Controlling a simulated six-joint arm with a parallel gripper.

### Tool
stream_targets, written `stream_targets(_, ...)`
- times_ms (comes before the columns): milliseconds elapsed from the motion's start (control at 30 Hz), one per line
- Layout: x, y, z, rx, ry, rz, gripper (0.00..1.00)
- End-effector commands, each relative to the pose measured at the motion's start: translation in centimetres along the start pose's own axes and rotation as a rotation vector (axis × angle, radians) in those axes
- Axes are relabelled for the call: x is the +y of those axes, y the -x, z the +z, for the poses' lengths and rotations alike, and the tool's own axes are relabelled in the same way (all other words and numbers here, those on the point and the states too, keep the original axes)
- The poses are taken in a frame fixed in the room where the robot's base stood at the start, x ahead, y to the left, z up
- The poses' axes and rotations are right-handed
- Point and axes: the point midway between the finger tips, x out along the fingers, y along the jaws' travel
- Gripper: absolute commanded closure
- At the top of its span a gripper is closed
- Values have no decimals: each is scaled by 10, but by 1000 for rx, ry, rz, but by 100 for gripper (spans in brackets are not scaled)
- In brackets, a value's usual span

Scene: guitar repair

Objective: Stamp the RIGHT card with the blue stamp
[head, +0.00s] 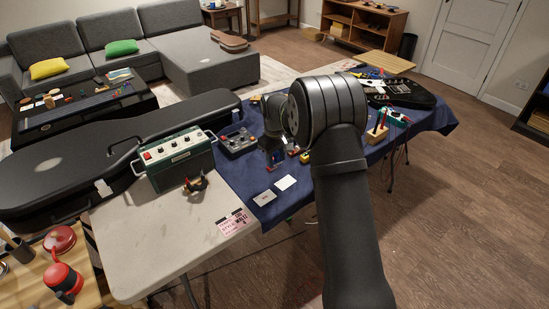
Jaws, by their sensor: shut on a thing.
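Two small white cards lie on the blue cloth: the left card (265,197) has a faint dark mark, and the right card (285,183) looks plain. My gripper (276,161) points down above the cloth, just behind the cards and apart from them. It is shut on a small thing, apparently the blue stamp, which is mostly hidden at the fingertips. A red and a yellow piece (304,157) sit close to the right of my gripper, partly covered by my arm.
A green amplifier (180,158) and a grey pedal box (238,140) stand left of the gripper. A pink-and-white ticket (235,222) lies at the table's front edge. A black guitar (405,93) lies at the far right. The pale tabletop (150,245) is clear front left.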

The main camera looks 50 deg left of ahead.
Motion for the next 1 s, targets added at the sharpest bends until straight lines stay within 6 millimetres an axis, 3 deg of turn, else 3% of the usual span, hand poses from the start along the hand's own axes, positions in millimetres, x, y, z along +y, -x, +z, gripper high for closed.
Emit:
stream_targets(67, 0, 0, 0, 0, 0, 0, 79)
stream_targets(100, 0, 0, 0, 0, 0, 0, 64)
stream_targets(167, 0, 0, 0, 0, 0, 0, 75)
stream_targets(367, 6, -6, 2, -1, -1, -3, 75)
stream_targets(600, 34, -39, 13, 0, -2, -15, 75)
stream_targets(1000, 34, -66, 14, 0, 0, -16, 75)
